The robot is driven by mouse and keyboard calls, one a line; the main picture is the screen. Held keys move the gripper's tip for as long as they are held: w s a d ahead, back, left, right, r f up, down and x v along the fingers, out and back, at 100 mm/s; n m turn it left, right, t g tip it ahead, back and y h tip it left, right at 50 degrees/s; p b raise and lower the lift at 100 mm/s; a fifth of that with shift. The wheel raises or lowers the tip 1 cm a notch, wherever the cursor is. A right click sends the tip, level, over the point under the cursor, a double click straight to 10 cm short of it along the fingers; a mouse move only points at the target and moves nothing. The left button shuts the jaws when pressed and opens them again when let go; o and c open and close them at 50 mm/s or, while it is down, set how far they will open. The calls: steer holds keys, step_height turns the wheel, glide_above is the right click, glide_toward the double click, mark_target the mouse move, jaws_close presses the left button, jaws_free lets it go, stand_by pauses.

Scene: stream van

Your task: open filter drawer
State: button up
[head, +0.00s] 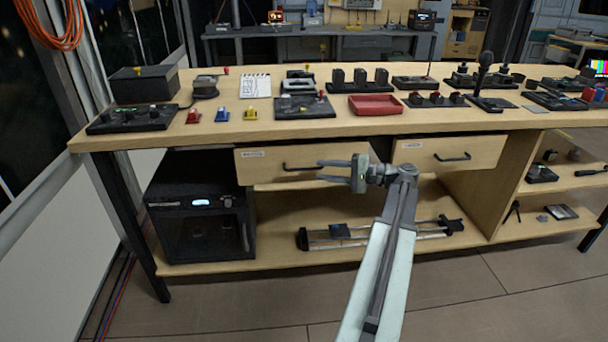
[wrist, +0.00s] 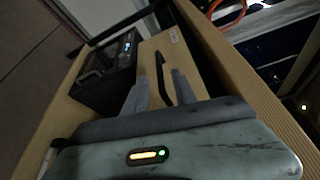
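Two wooden drawers sit under the bench top, each with a small label too small to read, so I cannot tell which is named the filter drawer. The left drawer (head: 262,165) has a dark bar handle (head: 291,167); I cannot tell if its front is fully flush. In the wrist view, the handle (wrist: 164,78) shows between the two spread fingers of my gripper (wrist: 160,76); contact is not clear.
A black oven-like box (head: 200,222) stands on the lower shelf at left, with a slider rail (head: 375,234) right of it. The bench top holds a red tray (head: 375,105), a microphone (head: 483,70) and several control boxes. Floor in front is clear.

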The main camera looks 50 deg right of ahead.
mark_target(308, 169)
steer(key=x, duration=0.6)
steer(key=shift+w+a, duration=0.2)
steer(key=shift+w, duration=0.15)
jaws_close()
steer(key=shift+a, duration=0.1)
stand_by(0.9)
